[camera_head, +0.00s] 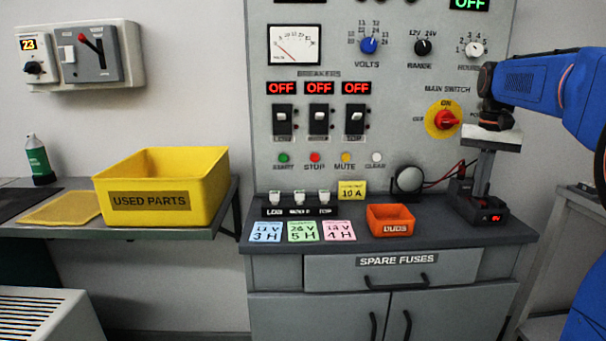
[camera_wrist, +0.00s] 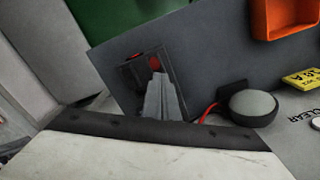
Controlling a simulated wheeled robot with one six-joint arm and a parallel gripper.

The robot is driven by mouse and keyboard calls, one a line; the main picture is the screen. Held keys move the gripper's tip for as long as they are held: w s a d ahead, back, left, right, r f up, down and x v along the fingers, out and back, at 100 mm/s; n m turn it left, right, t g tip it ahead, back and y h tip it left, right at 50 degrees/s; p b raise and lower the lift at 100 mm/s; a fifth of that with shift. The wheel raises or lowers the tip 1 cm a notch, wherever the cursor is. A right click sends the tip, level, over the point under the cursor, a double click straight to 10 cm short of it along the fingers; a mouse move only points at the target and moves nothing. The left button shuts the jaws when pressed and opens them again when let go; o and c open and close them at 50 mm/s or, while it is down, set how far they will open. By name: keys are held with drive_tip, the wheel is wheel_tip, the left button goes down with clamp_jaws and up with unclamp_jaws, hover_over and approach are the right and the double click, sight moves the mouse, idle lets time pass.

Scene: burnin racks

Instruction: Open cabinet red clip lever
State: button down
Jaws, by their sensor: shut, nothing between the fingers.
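My gripper (camera_head: 481,192) points down over the right end of the grey counter, with its fingers shut and empty. In the wrist view the narrow grey fingers (camera_wrist: 157,78) reach toward a small dark clip fixture (camera_wrist: 135,73). A red part (camera_wrist: 154,62) of the fixture, probably the clip lever, shows just beyond the fingertips. I cannot tell whether they touch it. In the head view the black fixture (camera_head: 488,216) has a small red display, and red and black wires run to it. My fingers hide part of it, and the lever's position is unclear.
A round grey-faced device (camera_head: 408,180) stands left of the fixture; it also shows in the wrist view (camera_wrist: 253,107). An orange bin (camera_head: 391,220) is on the counter. The upright panel with the red main switch (camera_head: 447,120) is close behind my gripper.

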drive_tip(key=shift+f, duration=0.3)
drive_tip(key=shift+r, duration=2.5)
drive_tip(key=s+a+f+n+t, duration=0.1)
drive_tip(key=s+a+f+n, duration=0.1)
drive_tip(key=s+a+f, duration=0.3)
drive_tip(key=s+a+f+n+t, duration=0.1)
drive_tip(key=s+a+f, duration=0.4)
drive_tip(key=s+f, duration=0.6)
drive_tip(key=s+a+f+n+t, duration=0.2)
drive_tip(key=s+a+f, duration=0.3)
drive_tip(key=s, duration=0.9)
wheel_tip(320, 180, down, 3)
drive_tip(key=shift+a+f+n+t, duration=0.15)
drive_tip(key=shift+a+n+t, duration=0.15)
drive_tip(key=shift+a+t, duration=0.1)
drive_tip(key=shift+s, duration=0.1)
